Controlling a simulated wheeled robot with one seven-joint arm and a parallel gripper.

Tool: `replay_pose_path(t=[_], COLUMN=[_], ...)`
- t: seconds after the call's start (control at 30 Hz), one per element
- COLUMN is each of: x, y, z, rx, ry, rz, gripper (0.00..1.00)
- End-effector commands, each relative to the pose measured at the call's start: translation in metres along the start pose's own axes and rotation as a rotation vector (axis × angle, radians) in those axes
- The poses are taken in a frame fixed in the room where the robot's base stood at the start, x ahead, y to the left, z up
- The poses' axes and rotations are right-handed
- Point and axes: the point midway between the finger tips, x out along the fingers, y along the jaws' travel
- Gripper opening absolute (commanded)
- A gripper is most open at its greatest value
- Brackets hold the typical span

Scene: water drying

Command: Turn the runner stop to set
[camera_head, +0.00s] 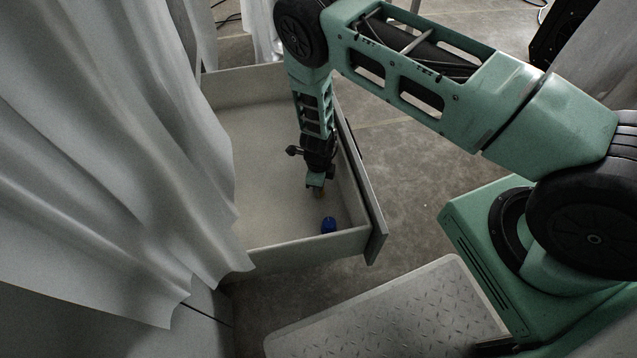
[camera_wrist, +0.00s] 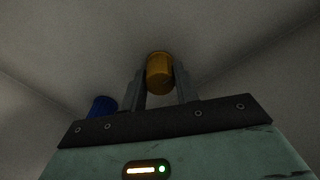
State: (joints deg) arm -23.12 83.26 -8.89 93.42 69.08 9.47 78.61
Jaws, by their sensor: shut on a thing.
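My gripper (camera_head: 315,182) reaches down into an open grey drawer (camera_head: 265,160). Its two fingers are shut on a small orange-yellow cylinder, seen between the fingertips (camera_wrist: 160,88) in the wrist view. The yellow cylinder (camera_wrist: 159,68) also shows just under the fingers in the head view (camera_head: 320,194). A blue cylinder (camera_head: 328,225) stands on the drawer floor near the front right corner, apart from my gripper. It also shows left of the fingers in the wrist view (camera_wrist: 103,105). I cannot tell which one is the runner stop, and no set mark is readable.
The drawer's front panel (camera_head: 362,195) rises close to the right of my gripper. White hanging cloth (camera_head: 110,140) covers the left side and part of the drawer. A grey treaded plate (camera_head: 400,310) lies below. The drawer floor left of my gripper is clear.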

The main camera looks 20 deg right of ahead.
Motion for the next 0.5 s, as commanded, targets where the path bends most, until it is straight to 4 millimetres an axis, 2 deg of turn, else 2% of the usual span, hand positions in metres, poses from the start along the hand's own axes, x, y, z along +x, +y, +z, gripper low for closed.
replay_pose_path(t=[0.37,0.4,0.47,0.5], x=[-0.0003,-0.0003,-0.0003,-0.0002], y=[0.0000,0.0000,0.0000,0.0000], z=[0.0000,0.0000,0.0000,0.0000], rx=[0.007,0.007,0.006,0.006], ry=[0.000,0.000,0.000,0.000], rz=[0.000,0.000,0.000,0.000], gripper=[0.07,0.38,0.52,0.52])
